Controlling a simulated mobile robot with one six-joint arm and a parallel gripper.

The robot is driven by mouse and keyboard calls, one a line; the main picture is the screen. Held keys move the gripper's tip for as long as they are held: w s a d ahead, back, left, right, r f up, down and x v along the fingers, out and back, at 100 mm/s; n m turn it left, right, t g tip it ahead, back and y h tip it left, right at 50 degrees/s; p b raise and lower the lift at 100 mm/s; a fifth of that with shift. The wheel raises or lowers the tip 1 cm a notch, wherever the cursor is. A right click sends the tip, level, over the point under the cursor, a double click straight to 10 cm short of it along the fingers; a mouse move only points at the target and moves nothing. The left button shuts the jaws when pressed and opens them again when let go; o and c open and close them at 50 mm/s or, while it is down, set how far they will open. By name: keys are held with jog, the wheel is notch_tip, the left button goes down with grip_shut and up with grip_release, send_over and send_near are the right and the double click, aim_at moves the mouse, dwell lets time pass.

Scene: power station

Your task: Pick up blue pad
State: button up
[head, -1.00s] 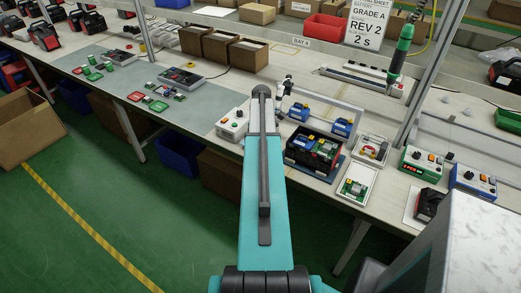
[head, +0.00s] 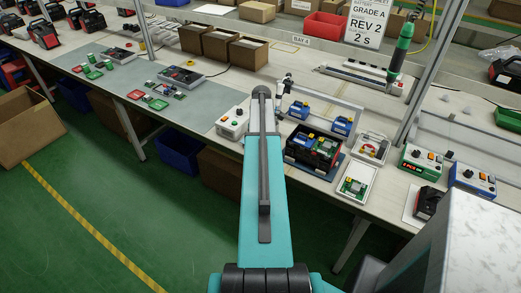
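A flat dark blue pad (head: 333,172) shows only as a rim around a black case (head: 312,148), which stands on it on the bench in the head view. The case holds green and blue parts. Two small blue blocks, one on the left (head: 299,110) and one on the right (head: 342,126), sit behind the case. My teal and grey arm reaches up the middle of the view, left of the case. My gripper is mostly hidden beyond the arm's far end; its fingers cannot be made out, nor anything held.
A white switch box (head: 232,123) stands left of my arm. A white tray with a green board (head: 356,186) lies right of the case. Green (head: 421,160) and blue (head: 472,180) control boxes stand further right. A pale frame (head: 325,99) rises behind the blue blocks.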

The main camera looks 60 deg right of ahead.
jog(key=shift+f, duration=0.25)
jog(key=shift+c, duration=0.4)
jog(key=c, duration=1)
